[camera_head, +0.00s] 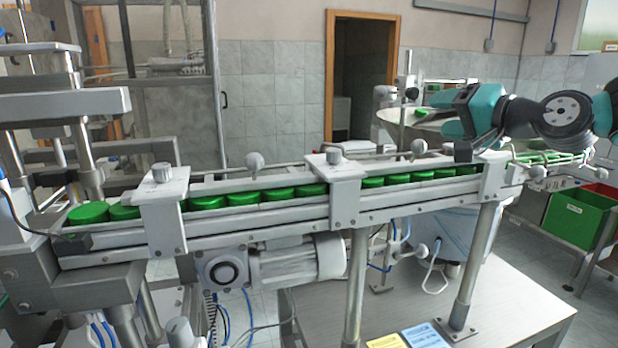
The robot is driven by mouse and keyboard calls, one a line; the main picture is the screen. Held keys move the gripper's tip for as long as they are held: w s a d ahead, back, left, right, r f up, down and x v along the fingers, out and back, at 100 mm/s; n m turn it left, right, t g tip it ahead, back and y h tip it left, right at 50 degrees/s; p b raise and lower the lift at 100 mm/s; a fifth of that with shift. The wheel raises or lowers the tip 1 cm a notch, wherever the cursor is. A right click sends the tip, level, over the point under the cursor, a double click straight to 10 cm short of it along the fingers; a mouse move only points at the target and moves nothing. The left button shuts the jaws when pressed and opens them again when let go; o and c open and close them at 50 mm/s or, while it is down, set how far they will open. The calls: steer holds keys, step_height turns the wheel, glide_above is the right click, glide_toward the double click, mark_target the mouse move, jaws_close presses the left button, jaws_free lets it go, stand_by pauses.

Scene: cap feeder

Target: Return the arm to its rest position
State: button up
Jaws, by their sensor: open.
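My arm (560,118), teal and black, reaches in from the right edge at the height of the conveyor's right part. My gripper (460,138) is at its left end, over or just in front of the right part of the cap conveyor (330,215). The jaws are open, and I see nothing held between them. The gripper's lower part overlaps the rail in the picture; I cannot tell whether it touches. Green caps (243,198) lie in a row along the conveyor channel, partly hidden by the brackets.
A round feeder bowl (425,118) with a green cap stands behind the gripper. A guide rod with a knob (540,172) sticks out at the conveyor's right end. A green bin (578,220) and a red bin stand at the right. A metal table (510,305) is below.

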steer(key=s+a+f+n+g, duration=0.4)
steer(key=s+a+f, duration=0.1)
steer(key=s+a, duration=0.25)
steer(key=s+a+f+n+g+h, duration=0.1)
steer(key=s+f+g, duration=0.4)
steer(key=s, duration=0.8)
steer(key=s+f+n+g+h, duration=0.3)
steer(key=s+f+n+g, duration=0.2)
steer(key=s, duration=0.8)
step_height(320, 180, down, 3)
steer(key=shift+s+a+f+n+h, duration=0.15)
steer(key=shift+a+n+h, duration=0.25)
steer(key=shift+n, duration=0.3)
